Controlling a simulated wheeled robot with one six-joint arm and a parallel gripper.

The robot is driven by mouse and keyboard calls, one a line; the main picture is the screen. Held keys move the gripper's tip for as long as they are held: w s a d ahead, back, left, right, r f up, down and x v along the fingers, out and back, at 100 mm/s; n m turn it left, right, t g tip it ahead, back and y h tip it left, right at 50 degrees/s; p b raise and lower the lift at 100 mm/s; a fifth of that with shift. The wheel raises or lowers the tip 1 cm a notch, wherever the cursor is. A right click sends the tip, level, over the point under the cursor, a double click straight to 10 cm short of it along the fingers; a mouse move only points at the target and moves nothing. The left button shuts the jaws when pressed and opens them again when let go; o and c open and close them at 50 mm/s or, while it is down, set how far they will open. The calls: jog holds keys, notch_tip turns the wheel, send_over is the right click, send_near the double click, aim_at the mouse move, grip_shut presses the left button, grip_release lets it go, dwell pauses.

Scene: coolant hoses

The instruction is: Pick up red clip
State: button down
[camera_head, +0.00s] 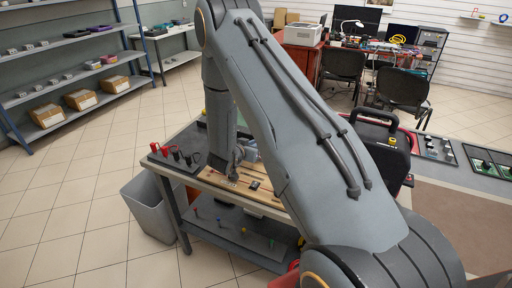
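My gripper (233,176) points down at the workbench, over the wooden board (212,178). Its fingers are small and dark here, so I cannot tell whether they are open or shut, or whether they hold anything. Two small red-topped pieces (154,147) stand on a dark panel at the bench's left end, beside black ones (187,159). They lie left of my gripper, apart from it. I cannot tell whether either is the red clip. My arm hides much of the bench's right side.
The bench has a lower shelf (225,228) with several small coloured pieces. A grey bin (150,207) stands by its left leg. A black case (378,150) is to the right of my arm. Shelving with cardboard boxes (80,100) stands at the left. The tiled floor (70,210) between is clear.

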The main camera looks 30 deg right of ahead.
jog(key=shift+r, duration=0.1)
notch_tip(320, 180, up, 10)
jog(key=b, duration=0.2)
jog(key=shift+b, duration=0.35)
dwell(0.3)
